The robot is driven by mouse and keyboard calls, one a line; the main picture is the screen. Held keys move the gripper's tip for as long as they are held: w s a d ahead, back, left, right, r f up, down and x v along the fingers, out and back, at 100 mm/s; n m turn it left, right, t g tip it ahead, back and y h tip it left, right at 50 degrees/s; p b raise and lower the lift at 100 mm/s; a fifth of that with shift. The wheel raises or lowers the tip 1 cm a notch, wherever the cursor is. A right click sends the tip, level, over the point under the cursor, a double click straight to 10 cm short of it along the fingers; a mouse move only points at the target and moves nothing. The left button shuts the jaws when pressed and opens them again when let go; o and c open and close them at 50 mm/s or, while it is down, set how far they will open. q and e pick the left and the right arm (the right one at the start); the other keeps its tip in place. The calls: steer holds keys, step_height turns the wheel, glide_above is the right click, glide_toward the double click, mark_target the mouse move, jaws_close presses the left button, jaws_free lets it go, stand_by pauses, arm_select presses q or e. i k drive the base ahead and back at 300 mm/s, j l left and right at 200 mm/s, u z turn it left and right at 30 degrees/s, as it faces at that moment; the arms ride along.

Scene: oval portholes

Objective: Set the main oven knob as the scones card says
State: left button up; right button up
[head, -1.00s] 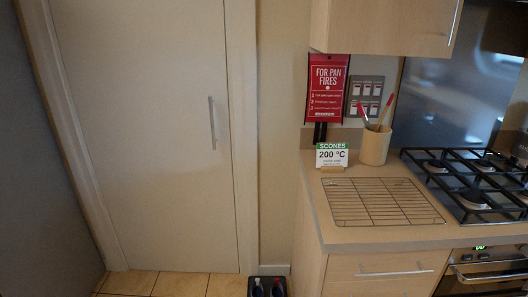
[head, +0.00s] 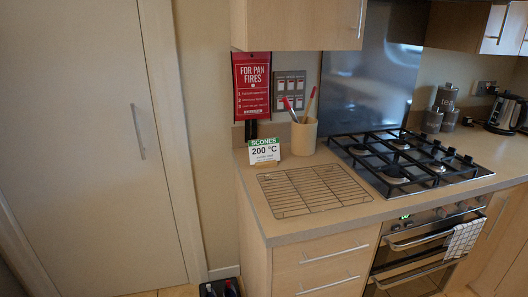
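The scones card (head: 264,151) stands upright on the worktop at its back left corner, with a green band reading "SCONES" and "200 °C" below; the smaller print is too small to read. The oven (head: 418,258) is built in under the gas hob at the right. Its control panel (head: 432,217) has a green lit display at its left end and several knobs towards the right. The knobs' settings are too small to tell. Neither of my grippers is in view.
A wire cooling rack (head: 313,190) lies on the worktop before the card. A pot of utensils (head: 304,136) stands beside the card. A gas hob (head: 404,158) is above the oven. A checked towel (head: 463,240) hangs on the oven handle. Drawers (head: 318,268) are left of the oven.

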mark_target(483, 200)
steer(key=z, duration=1.5)
steer(key=i+l+u, duration=0.1)
steer(key=u, duration=0.3)
steer(key=i+l+u, duration=0.15)
steer(key=u, duration=0.25)
steer(key=i+l+u, duration=0.1)
steer(key=l, duration=0.2)
steer(key=i+l+u, duration=0.1)
steer(key=l, duration=0.25)
steer(key=i+l+u, duration=0.1)
steer(key=i+l, duration=0.15)
steer(key=i+l+u, duration=0.1)
steer(key=l, duration=0.3)
steer(key=i+l+u, duration=0.1)
steer(key=l, duration=0.3)
steer(key=i+l+u, duration=0.1)
steer(key=l, duration=0.25)
steer(key=i, duration=0.05)
